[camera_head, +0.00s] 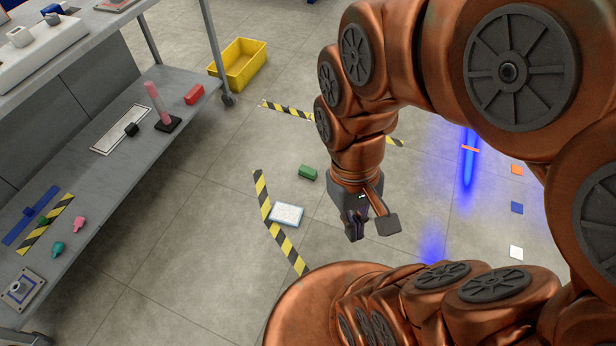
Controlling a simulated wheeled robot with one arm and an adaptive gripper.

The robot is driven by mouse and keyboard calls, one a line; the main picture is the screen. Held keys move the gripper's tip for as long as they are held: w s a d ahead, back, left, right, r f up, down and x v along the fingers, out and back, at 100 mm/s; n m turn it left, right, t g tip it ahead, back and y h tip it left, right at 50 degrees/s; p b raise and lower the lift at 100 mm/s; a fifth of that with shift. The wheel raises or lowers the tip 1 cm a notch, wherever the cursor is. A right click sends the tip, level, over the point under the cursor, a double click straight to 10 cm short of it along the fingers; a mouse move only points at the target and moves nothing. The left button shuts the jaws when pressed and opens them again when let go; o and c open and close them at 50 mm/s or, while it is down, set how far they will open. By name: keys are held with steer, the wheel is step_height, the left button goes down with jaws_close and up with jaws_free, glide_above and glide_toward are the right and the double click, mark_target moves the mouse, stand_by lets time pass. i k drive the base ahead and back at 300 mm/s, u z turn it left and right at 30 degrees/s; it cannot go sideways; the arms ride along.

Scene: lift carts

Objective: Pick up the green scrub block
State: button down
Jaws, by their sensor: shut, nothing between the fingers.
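A small green block (307,173) lies on the grey tiled floor, left of my gripper and a little farther back. It looks like the scrub block. My gripper (354,232) hangs from the copper-coloured arm, pointing down over the floor. Its fingers are shut with nothing between them. The gripper is apart from the green block, to its right and nearer to me. A second, smaller green piece (43,221) lies on the cart's lower shelf by a striped strip; its kind is too small to tell.
A white pad with blue edges (287,214) lies on the floor beside black-and-yellow tape (266,207). A grey cart (133,173) with several items fills the left. A yellow bin (239,64) stands at the back. Coloured squares (517,208) lie at right. Floor around the block is mostly clear.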

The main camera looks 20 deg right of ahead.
mark_target(305, 171)
steer(key=z, duration=0.75)
steer(key=i, duration=0.8)
steer(key=u, duration=1.7)
